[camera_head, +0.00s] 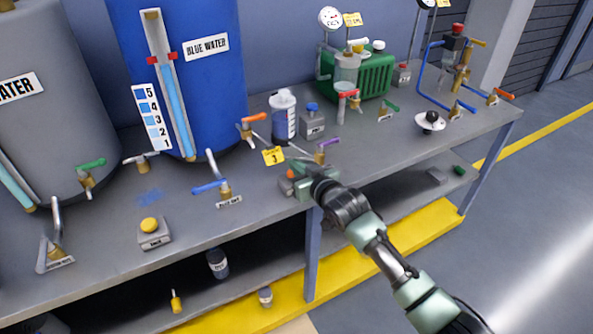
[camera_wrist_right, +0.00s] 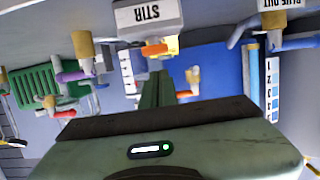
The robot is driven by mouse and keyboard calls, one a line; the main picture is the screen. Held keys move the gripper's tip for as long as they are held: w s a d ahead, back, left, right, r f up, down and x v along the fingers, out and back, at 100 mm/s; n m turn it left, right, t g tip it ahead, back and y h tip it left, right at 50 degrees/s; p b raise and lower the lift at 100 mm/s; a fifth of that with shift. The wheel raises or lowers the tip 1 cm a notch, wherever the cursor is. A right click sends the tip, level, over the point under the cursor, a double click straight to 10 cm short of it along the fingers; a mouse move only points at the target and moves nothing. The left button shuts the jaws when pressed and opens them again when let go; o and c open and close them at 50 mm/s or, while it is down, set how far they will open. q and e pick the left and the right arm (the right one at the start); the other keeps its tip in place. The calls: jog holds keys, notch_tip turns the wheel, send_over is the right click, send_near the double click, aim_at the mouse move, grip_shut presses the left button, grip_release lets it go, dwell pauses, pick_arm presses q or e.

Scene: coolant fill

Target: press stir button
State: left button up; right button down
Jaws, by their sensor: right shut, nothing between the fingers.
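The grey stir box, labelled STIR, shows upside down at the top of the right wrist view (camera_wrist_right: 172,8). Its orange button (camera_wrist_right: 158,49) faces my right gripper (camera_wrist_right: 157,75). In the head view the orange button (camera_head: 291,173) shows at the bench's front edge, and my right gripper (camera_head: 297,172) is right beside it, covering much of the box. The right gripper is shut with nothing in it. Its fingertips are at or very close to the button; I cannot tell whether they touch it. My left gripper is not in view.
A purple-handled valve (camera_head: 322,150) is close on the right. A yellow-button box (camera_head: 150,232) sits to the left. The bench between the two boxes holds a blue-handled valve (camera_head: 215,187).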

jog(key=shift+f, duration=0.8)
jog(key=shift+f, duration=0.1)
notch_tip(320, 180, down, 2)
jog(key=shift+s+b, duration=0.1)
jog(key=shift+b, duration=0.35)
jog(key=shift+s+d, duration=0.1)
jog(key=shift+f, duration=0.2)
jog(key=r+p, duration=0.4)
jog(key=shift+w+r, duration=0.2)
jog(key=shift+r, duration=0.15)
jog(key=v, duration=1)
jog(key=shift+r+b, duration=0.45)
